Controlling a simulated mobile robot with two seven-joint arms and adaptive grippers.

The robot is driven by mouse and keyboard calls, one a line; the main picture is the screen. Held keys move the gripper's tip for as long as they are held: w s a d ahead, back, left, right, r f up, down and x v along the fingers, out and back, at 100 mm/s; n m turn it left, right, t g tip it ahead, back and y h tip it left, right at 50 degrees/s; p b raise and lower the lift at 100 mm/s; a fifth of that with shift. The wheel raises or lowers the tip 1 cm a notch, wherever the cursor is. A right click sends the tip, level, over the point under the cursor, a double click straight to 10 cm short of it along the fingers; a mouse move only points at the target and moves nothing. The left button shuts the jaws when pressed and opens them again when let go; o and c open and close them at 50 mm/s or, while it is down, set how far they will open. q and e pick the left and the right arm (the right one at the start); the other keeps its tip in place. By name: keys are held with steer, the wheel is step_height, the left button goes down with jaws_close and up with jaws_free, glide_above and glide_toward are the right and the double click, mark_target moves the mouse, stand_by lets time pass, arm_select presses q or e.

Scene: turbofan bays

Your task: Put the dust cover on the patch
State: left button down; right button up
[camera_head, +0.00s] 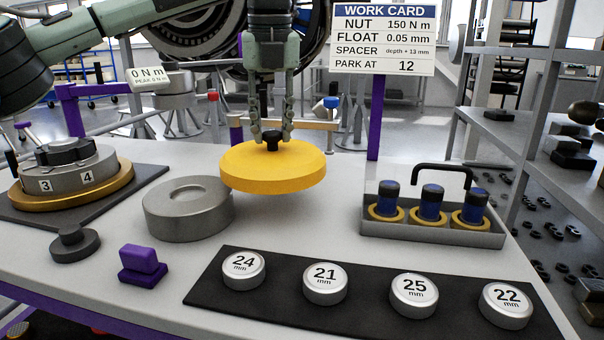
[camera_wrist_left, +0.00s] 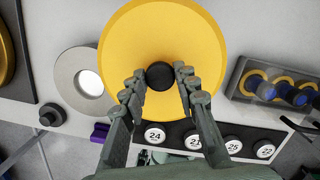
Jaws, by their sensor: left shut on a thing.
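The dust cover appears to be the yellow disc (camera_head: 275,172) with a black knob on top; it also shows in the wrist view (camera_wrist_left: 125,45). My left gripper (camera_head: 273,133) comes down from above with its fingers on either side of the knob (camera_wrist_left: 160,75) and is shut on it. The disc is level and seems held a little above the table. A grey round block (camera_head: 187,220) with a shallow round recess stands just left of the disc, whose edge overlaps it in the head view. No part is labelled as the patch, so I cannot tell which it is. My right gripper is out of view.
A grey hub numbered 3 and 4 (camera_head: 75,172) sits at the left. A dark knob (camera_head: 75,243) and purple block (camera_head: 143,265) are in front. Numbered discs lie on a black mat (camera_head: 215,290). A handled tray (camera_head: 430,232) with blue-topped pieces stands right.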

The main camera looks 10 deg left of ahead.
mark_target(302, 156)
arm_select(q)
steer(key=d+f, duration=0.2)
steer(key=d, duration=0.1)
steer(key=d+f, duration=0.1)
steer(key=shift+s+d, duration=0.35)
steer(key=shift+s, duration=0.05)
steer(key=shift+d+f, duration=0.3)
steer(key=shift+d, duration=0.05)
step_height(302, 156, down, 3)
steer(key=shift+f+p, duration=0.1)
steer(key=shift+p, duration=0.4)
steer(key=shift+f, duration=0.35)
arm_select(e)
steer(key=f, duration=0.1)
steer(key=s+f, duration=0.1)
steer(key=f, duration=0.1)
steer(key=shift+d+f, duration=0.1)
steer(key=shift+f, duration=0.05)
arm_select(q)
steer(key=c, duration=1.2)
jaws_free()
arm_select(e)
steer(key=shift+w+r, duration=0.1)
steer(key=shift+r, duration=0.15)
arm_select(q)
steer(key=shift+o, duration=0.2)
steer(key=shift+r, duration=0.1)
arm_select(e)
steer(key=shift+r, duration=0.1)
